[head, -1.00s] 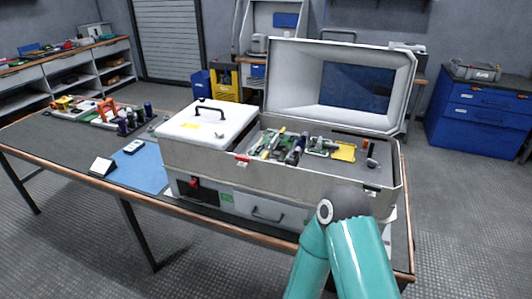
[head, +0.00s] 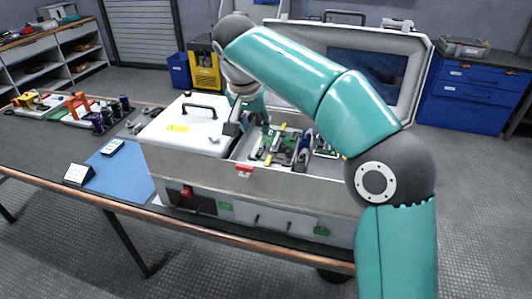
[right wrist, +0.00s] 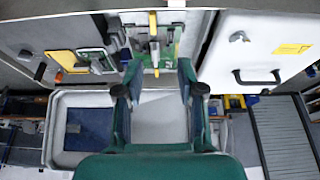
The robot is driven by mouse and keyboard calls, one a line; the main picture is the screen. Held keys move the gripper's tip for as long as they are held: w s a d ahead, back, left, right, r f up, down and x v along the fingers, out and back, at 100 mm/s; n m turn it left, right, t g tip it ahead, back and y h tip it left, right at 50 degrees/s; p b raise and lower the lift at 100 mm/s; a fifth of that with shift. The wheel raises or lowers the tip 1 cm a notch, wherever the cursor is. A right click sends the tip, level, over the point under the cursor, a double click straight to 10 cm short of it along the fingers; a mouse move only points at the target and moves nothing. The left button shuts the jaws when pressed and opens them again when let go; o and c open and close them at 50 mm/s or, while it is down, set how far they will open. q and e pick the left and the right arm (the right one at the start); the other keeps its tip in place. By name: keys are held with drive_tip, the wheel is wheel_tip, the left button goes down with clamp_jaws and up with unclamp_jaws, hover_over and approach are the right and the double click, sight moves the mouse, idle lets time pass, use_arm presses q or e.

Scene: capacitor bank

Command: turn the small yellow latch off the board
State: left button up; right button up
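A green circuit board (right wrist: 168,46) stands among the parts inside the open grey case, and a narrow yellow piece that looks like the latch (right wrist: 153,20) shows on it in the right wrist view. In the head view the board (head: 262,148) is small and the latch is not clear. My right gripper (right wrist: 159,72) is open and empty, its fingers spread wide below the board in the right wrist view. In the head view the right gripper (head: 238,122) hangs over the case, beside the white cover. Its gap to the board is hard to judge. My left gripper is out of view.
A white cover with a black handle (head: 188,128) adjoins the opening on the left. The raised case lid (head: 420,75) stands behind. More boards and parts crowd the case at its right. A blue mat (head: 125,170) lies on the table at the left.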

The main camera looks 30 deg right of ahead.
approach(268, 160)
drive_tip(key=x, duration=0.8)
drive_tip(key=shift+f, duration=0.3)
clamp_jaws()
